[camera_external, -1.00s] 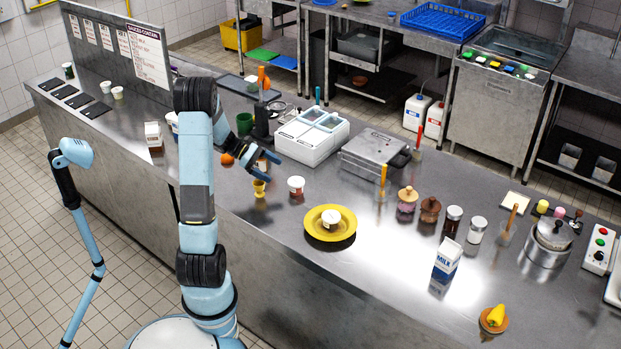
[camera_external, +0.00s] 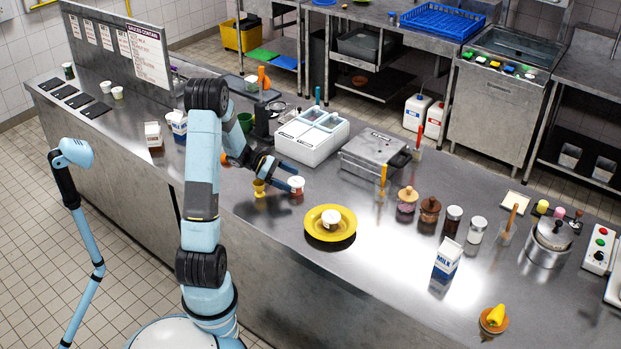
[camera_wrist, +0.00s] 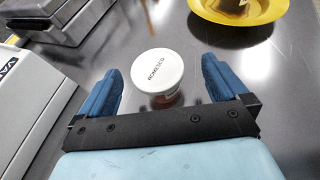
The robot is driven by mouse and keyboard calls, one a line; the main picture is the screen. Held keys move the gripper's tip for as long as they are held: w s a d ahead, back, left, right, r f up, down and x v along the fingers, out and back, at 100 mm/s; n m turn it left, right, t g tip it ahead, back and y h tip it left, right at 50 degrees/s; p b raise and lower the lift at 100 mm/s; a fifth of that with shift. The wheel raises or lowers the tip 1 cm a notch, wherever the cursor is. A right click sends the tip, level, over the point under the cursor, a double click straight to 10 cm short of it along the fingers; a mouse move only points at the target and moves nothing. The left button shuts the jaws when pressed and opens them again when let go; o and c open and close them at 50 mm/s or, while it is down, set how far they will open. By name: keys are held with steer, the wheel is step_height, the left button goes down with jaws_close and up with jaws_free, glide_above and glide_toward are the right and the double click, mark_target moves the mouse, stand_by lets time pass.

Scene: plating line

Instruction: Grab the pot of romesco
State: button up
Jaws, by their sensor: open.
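The pot of romesco (camera_wrist: 158,72) has a white lid marked ROMESCO and a reddish body. In the wrist view it stands upright between the two blue fingers of my gripper (camera_wrist: 160,90), with a gap on each side. In the outside view the pot (camera_external: 296,184) stands on the steel counter, and my gripper (camera_external: 290,177) is low around it. The fingers are open and hold nothing. A finger partly hides the pot there.
A yellow plate (camera_external: 318,235) with a white-lidded pot (camera_external: 331,219) lies to the right. A yellow egg-cup-like cup (camera_external: 259,188) stands just left of my gripper. A white two-lidded box (camera_external: 300,145) and a grey press-like appliance (camera_external: 362,157) stand behind. The counter in front is clear.

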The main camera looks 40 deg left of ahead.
mark_target(293, 181)
steer(key=shift+f+x, duration=0.2)
steer(key=shift+x, duration=2.4)
steer(key=shift+w+a, duration=0.2)
steer(key=shift+a, duration=0.05)
steer(key=shift+c, duration=0.5)
steer(key=c, duration=1.1)
